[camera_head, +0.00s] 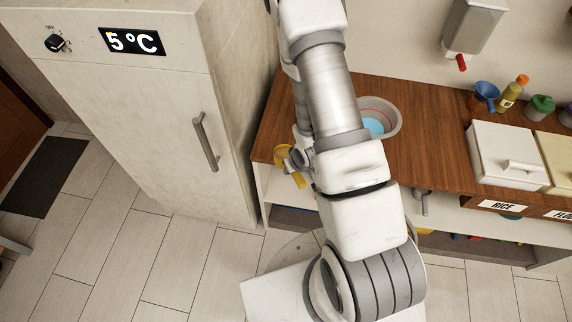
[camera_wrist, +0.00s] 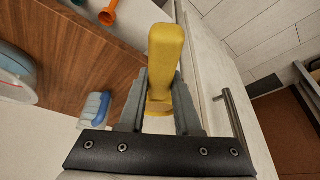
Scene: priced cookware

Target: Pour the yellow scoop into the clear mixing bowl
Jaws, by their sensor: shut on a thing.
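The yellow scoop (camera_head: 282,154) is in my gripper (camera_head: 298,160), just off the left front edge of the wooden counter. In the wrist view the yellow scoop's handle (camera_wrist: 165,52) stands between the two grey fingers of my gripper (camera_wrist: 160,88), which are shut on it. What the scoop holds cannot be seen. The clear mixing bowl (camera_head: 394,118) stands on the counter, right of the scoop and partly hidden behind my arm. It has a red line and something light blue inside. Part of the bowl also shows at the left edge of the wrist view (camera_wrist: 12,92).
A fridge (camera_head: 140,110) with a bar handle stands close on the left. A dispenser (camera_head: 473,25) hangs above.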

